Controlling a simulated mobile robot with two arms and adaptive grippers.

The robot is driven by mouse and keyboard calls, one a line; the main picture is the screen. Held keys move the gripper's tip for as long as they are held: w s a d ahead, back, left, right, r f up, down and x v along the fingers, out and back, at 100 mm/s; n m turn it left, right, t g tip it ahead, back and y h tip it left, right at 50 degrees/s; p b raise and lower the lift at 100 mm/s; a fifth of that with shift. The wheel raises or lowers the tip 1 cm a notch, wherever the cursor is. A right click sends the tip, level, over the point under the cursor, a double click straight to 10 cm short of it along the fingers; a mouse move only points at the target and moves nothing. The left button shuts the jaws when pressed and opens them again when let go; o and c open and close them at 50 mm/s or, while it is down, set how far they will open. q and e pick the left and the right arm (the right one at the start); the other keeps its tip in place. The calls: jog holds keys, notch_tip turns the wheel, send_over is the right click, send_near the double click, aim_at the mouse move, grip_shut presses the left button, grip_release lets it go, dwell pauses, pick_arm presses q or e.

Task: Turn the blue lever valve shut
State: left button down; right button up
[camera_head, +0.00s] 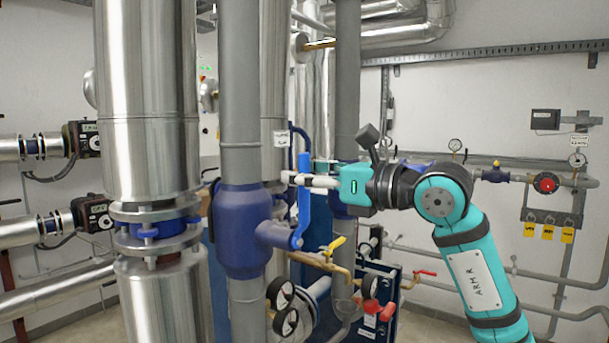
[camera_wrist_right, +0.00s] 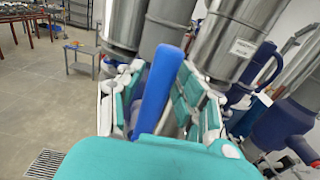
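The blue lever (camera_head: 304,198) stands nearly upright on the right side of the blue valve body (camera_head: 241,230), which sits on a grey vertical pipe. My right gripper (camera_head: 300,180) reaches in from the right at the lever's upper part. In the right wrist view the lever (camera_wrist_right: 159,88) stands between the two teal and white fingers (camera_wrist_right: 158,85), which are spread apart around it. Whether either finger touches the lever is hard to tell. My left gripper is not in either view.
A thick silver insulated pipe (camera_head: 148,60) stands left of the valve. A yellow-handled small valve (camera_head: 335,245) and dark gauges (camera_head: 284,308) sit below the lever. A red-handled valve (camera_head: 426,273) is lower right. Open floor (camera_wrist_right: 50,100) shows in the wrist view.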

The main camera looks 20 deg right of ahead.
grip_shut()
jog(key=shift+d, duration=0.1)
jog(key=w+d+f+m, duration=0.3)
jog(key=f+m, duration=0.3)
jog(key=m, duration=0.3)
jog(key=w+d+f+m+b, duration=0.1)
jog(key=w+d+f+m, duration=0.3)
jog(key=m, duration=0.5)
jog(key=shift+d+f, duration=0.95)
jog(key=shift+f, duration=0.1)
jog(key=shift+w+f, duration=0.1)
jog(key=shift+f, duration=0.05)
